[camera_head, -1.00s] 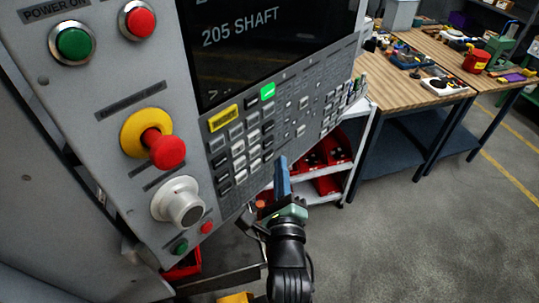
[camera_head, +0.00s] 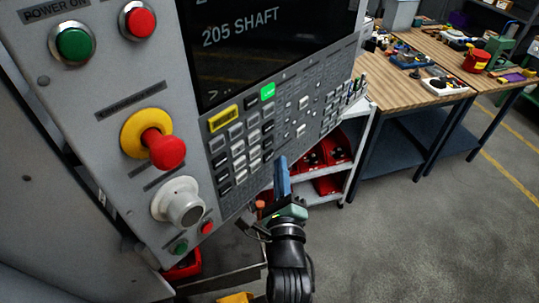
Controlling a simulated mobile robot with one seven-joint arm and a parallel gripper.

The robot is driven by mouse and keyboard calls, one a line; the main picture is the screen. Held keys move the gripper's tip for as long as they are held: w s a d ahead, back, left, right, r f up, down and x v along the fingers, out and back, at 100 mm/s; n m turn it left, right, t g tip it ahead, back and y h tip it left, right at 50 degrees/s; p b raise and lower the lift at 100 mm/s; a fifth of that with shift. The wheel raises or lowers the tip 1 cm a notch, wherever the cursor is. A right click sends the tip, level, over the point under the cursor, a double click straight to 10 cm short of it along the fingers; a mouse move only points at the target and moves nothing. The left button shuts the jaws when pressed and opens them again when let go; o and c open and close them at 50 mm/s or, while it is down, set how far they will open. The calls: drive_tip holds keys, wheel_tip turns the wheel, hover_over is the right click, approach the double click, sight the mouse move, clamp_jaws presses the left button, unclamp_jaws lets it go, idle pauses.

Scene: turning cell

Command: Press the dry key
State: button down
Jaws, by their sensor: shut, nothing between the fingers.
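The grey control panel (camera_head: 105,105) fills the left and middle of the head view. Its keypad has several grey keys, a yellow-labelled key (camera_head: 223,118) and a lit green key (camera_head: 267,92). Lettering on the keys is too small for me to tell which is the dry key. The dark screen (camera_head: 265,45) above shows "205 SHAFT". My gripper (camera_head: 281,164) is shut and empty, with its blue fingers pointing up in front of the lower right part of the keypad. Whether the fingertips touch the panel cannot be told.
A red emergency button (camera_head: 166,151) on a yellow ring and a grey knob (camera_head: 182,203) stick out left of the keypad. A shelf cart (camera_head: 357,150) with red bins stands behind my gripper. Wooden workbenches (camera_head: 405,85) are at the right, beyond clear floor.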

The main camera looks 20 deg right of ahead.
drive_tip(key=shift+w+a+r+p, duration=0.15)
drive_tip(key=shift+w+p, duration=0.15)
drive_tip(key=shift+p, duration=0.7)
drive_tip(key=shift+w, duration=0.1)
drive_tip(key=shift+w+a+p, duration=0.25)
drive_tip(key=shift+w+p, duration=0.05)
drive_tip(key=shift+p, duration=0.75)
idle(0.6)
drive_tip(key=shift+s+d+f+b, duration=0.2)
drive_tip(key=shift+s+f+b, duration=0.1)
drive_tip(key=shift+b, duration=1.1)
drive_tip(key=shift+s+d+b, duration=0.2)
drive_tip(key=shift+s+b, duration=0.1)
drive_tip(key=shift+b, duration=0.6)
drive_tip(key=shift+r, duration=0.15)
drive_tip(key=shift+s, duration=0.1)
